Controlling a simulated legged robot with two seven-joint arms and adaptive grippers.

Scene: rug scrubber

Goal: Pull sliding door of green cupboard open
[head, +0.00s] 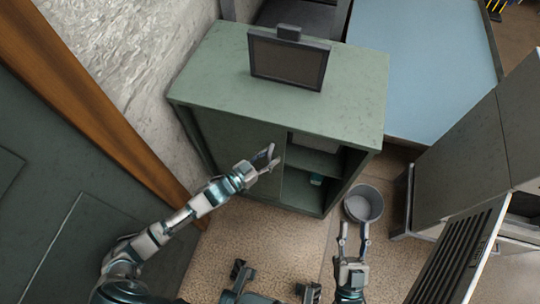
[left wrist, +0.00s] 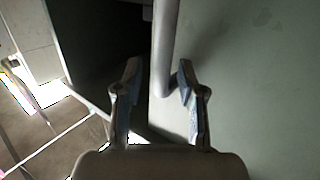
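The green cupboard (head: 215,75) stands against the wall in the head view. Its sliding door (head: 225,135) covers the left part of the front; the right part is open and shows shelves. My left gripper (head: 270,162) is in front of the door near its right edge. In the left wrist view, a grey handle bar (left wrist: 165,45) reaches down between the fingers of my left gripper (left wrist: 158,75). The fingers are open, with a gap to the bar visible on the left side. The flat green door panel (left wrist: 255,80) fills the right of that view. My right gripper (head: 353,232) is open and empty.
A grey bucket (head: 363,204) stands on the floor right of the cupboard, close beyond my right gripper. A screen (head: 287,62) stands on the cupboard top. A small teal item (head: 316,180) sits inside the open part. Grey cabinets (head: 470,145) stand at right.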

